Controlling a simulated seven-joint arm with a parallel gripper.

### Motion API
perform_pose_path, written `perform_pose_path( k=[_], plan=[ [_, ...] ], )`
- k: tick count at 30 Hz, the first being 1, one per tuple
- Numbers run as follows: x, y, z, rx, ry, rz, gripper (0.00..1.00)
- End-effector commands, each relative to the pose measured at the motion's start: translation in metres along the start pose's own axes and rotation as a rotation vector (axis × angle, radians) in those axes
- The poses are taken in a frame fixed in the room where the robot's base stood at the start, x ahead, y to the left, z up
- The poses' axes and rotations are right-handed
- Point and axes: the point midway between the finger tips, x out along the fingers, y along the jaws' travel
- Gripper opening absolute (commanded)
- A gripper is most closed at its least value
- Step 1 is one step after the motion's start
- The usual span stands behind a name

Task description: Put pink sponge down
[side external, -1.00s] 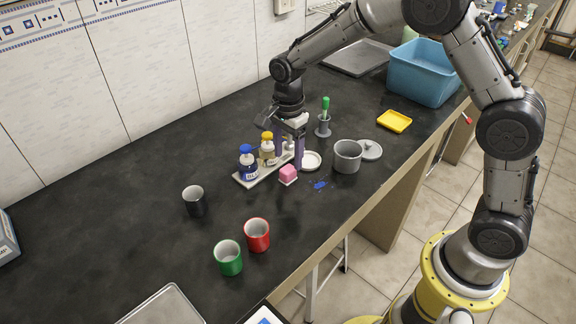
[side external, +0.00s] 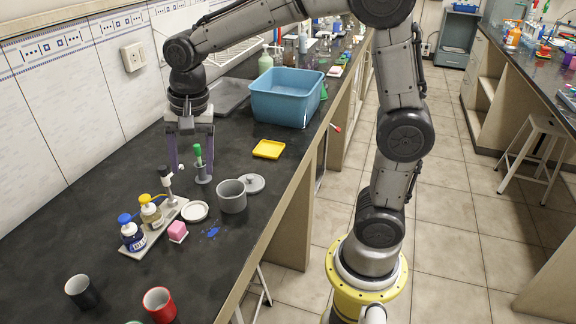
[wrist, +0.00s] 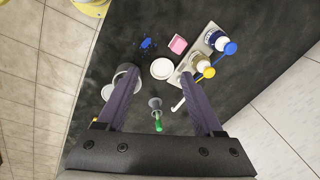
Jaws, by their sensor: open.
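The pink sponge (side external: 177,229) rests on a small white base on the dark bench, beside the bottle tray and left of a blue spill. It also shows in the wrist view (wrist: 178,44), clear of my fingers. My gripper (side external: 191,170) is open and empty, pointing down over the green-handled tool in its grey holder (side external: 202,172). In the wrist view, my gripper's purple fingers (wrist: 162,82) are spread wide with the green-handled tool (wrist: 158,122) between them, lower in the picture. I cannot tell whether a finger touches it.
A tray (side external: 150,236) of pump bottles stands left of the sponge. A white dish (side external: 194,211), grey pot (side external: 232,197), lid (side external: 253,184) and blue spill (side external: 211,232) are nearby. A yellow tray (side external: 269,149) and blue basin (side external: 287,98) stand farther back. Black (side external: 82,291) and red (side external: 159,304) mugs stand in front.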

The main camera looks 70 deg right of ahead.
Motion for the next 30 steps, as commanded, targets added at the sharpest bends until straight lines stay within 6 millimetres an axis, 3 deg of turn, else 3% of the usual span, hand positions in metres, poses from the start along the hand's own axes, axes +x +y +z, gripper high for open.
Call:
perform_pose_path(
  k=[1,6,12,15,21,30],
  plan=[
    [-0.017,0.019,0.005,-0.093,0.018,-0.035,0.68],
    [-0.048,0.081,0.023,-0.443,0.095,-0.117,0.68],
    [-0.057,0.147,0.047,-0.821,0.214,-0.171,0.68],
    [-0.054,0.169,0.056,-0.957,0.264,-0.179,0.68],
    [-0.048,0.187,0.063,-1.086,0.313,-0.179,0.68],
    [-0.048,0.188,0.063,-1.096,0.314,-0.178,0.68]
  ],
)
